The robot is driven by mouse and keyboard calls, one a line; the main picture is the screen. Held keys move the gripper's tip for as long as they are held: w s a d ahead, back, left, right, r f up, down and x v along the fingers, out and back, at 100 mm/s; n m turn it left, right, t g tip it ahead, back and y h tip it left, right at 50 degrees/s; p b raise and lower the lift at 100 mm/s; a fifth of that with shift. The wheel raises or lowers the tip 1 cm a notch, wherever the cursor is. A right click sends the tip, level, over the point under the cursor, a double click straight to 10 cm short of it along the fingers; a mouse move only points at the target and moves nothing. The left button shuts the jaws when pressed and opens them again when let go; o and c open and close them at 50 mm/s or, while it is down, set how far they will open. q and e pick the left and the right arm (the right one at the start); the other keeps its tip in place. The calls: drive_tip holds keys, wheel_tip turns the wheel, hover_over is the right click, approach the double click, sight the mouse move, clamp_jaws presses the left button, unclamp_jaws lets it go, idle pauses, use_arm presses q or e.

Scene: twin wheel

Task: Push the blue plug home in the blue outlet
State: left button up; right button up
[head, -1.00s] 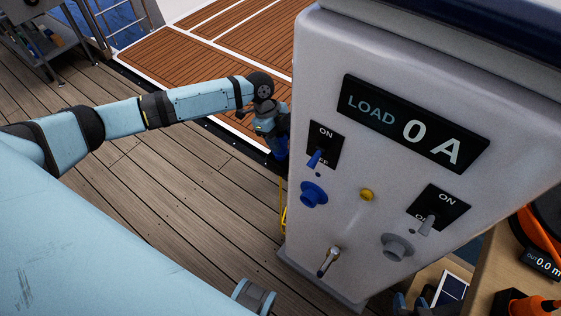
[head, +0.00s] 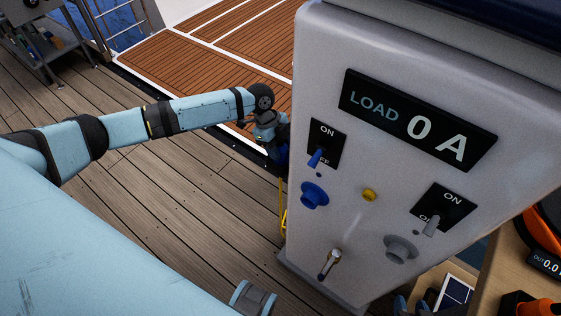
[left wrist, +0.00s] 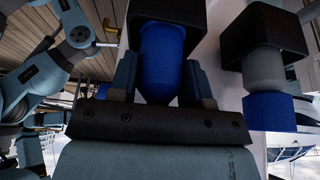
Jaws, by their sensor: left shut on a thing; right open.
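My left gripper (head: 272,138) is at the left edge of the pale pedestal (head: 345,230), partly hidden behind that edge. In the left wrist view it is shut on the blue plug (left wrist: 162,60), a rounded blue body between the two fingers. The plug's far end meets or lies just in front of a black square housing (left wrist: 168,10); I cannot tell how deep it sits. A blue round fitting (head: 314,195), possibly the blue outlet, is on the pedestal's front below a blue switch (head: 316,158). My right gripper (head: 415,304) shows only partly at the bottom edge, seemingly open.
A load display (head: 418,118) reads 0 A. A grey fitting (head: 400,249) and grey switch (head: 432,226) sit on the pedestal's right. The left wrist view shows a second black housing (left wrist: 272,32) with a grey and blue piece (left wrist: 268,110) beside it. Open decking lies left.

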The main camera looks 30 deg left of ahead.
use_arm(q)
drive_tip(key=o, duration=1.1)
drive_tip(key=shift+r, duration=0.1)
drive_tip(key=v, duration=1.3)
drive_tip(key=shift+a+r, duration=0.15)
drive_tip(key=shift+r, duration=0.2)
